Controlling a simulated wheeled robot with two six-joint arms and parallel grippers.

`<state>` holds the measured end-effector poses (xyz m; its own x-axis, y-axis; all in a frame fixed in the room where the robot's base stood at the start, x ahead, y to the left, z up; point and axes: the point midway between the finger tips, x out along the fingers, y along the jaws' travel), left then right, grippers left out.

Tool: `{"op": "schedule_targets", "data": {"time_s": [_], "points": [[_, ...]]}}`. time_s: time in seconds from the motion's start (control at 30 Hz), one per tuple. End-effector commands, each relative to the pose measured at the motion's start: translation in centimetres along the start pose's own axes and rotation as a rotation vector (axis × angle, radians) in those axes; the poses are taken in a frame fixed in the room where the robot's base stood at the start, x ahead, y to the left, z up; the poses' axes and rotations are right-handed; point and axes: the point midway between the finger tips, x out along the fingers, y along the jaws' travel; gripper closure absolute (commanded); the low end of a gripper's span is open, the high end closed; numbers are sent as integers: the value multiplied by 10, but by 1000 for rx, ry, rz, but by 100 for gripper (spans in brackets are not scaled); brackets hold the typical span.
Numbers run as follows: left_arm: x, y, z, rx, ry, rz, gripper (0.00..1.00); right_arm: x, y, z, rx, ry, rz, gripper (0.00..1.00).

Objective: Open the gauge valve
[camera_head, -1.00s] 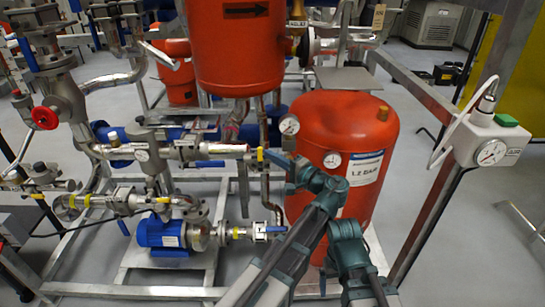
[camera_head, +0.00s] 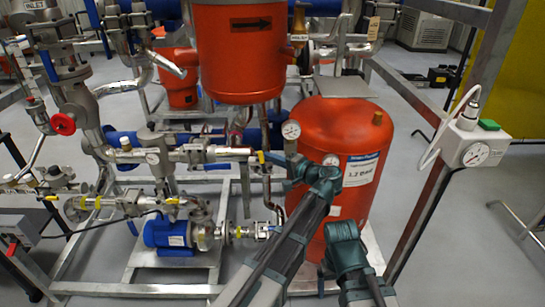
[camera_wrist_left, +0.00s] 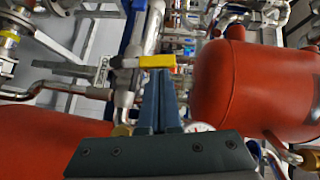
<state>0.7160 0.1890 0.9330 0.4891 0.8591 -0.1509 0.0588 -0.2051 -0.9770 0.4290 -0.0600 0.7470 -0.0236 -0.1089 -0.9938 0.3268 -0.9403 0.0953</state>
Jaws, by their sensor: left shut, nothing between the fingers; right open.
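A small valve with a yellow lever handle shows near the middle of the left wrist view (camera_wrist_left: 157,61), its handle lying crosswise in the picture. In the head view a yellow handle (camera_head: 261,157) shows on the pipe left of the front red tank. My left gripper (camera_head: 272,157) points at it from the right; in the left wrist view its blue fingers (camera_wrist_left: 161,76) are together and empty, tips at or just below the handle. I cannot tell whether they touch. My right arm (camera_head: 345,245) shows at the lower middle; its gripper is not visible.
The front red tank (camera_head: 335,125) stands close to the right of my left gripper, with a dial gauge (camera_head: 291,130) beside it. A white gauge box (camera_head: 474,148) sits on the frame post at right. A blue pump (camera_head: 167,233) and pipes stand at left.

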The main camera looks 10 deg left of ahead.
Motion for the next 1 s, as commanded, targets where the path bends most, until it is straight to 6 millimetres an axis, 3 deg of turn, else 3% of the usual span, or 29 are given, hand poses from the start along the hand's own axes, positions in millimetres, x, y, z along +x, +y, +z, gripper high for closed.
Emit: {"op": "schedule_targets", "data": {"time_s": [0.03, 0.5, 1.0], "points": [[0, -8, 2, -19, -1, 19, 100, -11, 1, 0, 0, 0, 0, 10], [18, -19, 21, -297, -3, 295, 100, -71, 7, 4, 1, 0, 0, 10], [41, -12, 44, -634, -3, 630, 100, -104, 10, 6, 1, 0, 0, 10]]}}
